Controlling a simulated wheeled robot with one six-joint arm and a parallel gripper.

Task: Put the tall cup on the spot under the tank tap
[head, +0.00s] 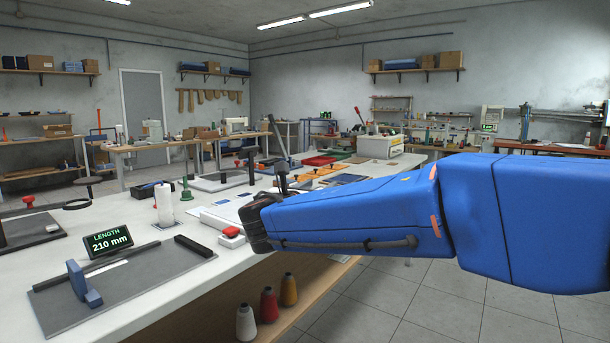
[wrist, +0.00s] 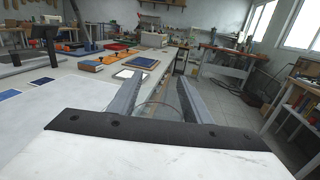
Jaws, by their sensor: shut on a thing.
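In the wrist view, the two grey fingers of my gripper (wrist: 161,77) reach forward over the edge of a bench. Between them is a faint curved rim of a clear thing, which looks like the tall cup (wrist: 160,104); the gripper is shut on it. The rest of the cup is too transparent to make out. In the head view, my blue arm comes in from the right and its dark wrist hides the fingers and the cup. I cannot pick out the tank tap or the spot in either view.
A long white bench (head: 140,300) carries a length display (head: 108,241), a grey measuring board (head: 135,280), a white roll (head: 164,205) and a red-topped button (head: 231,235). Open floor (wrist: 232,98) is on the right.

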